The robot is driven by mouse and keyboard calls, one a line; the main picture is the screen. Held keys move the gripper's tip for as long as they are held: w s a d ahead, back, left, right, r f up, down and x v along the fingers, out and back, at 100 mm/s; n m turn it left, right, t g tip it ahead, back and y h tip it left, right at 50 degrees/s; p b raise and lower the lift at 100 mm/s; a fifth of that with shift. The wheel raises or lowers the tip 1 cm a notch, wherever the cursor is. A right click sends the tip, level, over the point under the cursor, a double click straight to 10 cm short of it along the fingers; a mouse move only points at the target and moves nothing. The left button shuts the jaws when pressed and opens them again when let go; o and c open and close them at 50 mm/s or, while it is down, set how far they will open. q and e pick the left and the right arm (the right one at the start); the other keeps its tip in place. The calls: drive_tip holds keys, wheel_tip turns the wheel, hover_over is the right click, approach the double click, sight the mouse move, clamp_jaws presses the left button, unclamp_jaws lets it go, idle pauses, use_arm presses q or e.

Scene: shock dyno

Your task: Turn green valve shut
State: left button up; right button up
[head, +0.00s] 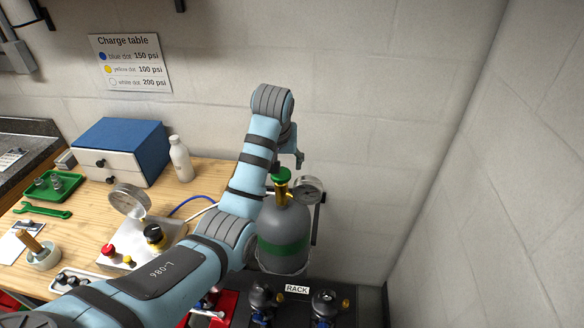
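The green valve (281,174) is a small round knob on the brass neck at the top of a grey gas cylinder (284,232) with a green band. The cylinder stands upright beside the bench, partly hidden by my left arm. My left gripper (298,160) hangs just above and slightly right of the valve, seemingly apart from it. Its fingers are small and partly hidden by the wrist, so I cannot tell whether they are open. A round gauge (308,190) sits on the cylinder's right side. My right gripper is not in view.
The wooden bench (190,199) holds a blue-topped drawer box (121,150), white bottle (181,160), green tray (52,187), green wrench (42,211) and a gauge panel with knobs (128,250). A rack (297,289) with dark round-topped parts stands below the cylinder. Walls close in behind and right.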

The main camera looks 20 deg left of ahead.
sight(281, 175)
use_arm(q)
drive_tip(key=x, duration=0.3)
drive_tip(key=shift+s, duration=0.3)
drive_tip(key=shift+w+f, duration=0.35)
drive_tip(key=shift+f, duration=0.2)
drive_tip(key=shift+s+r, duration=0.1)
drive_tip(key=c, duration=1.2)
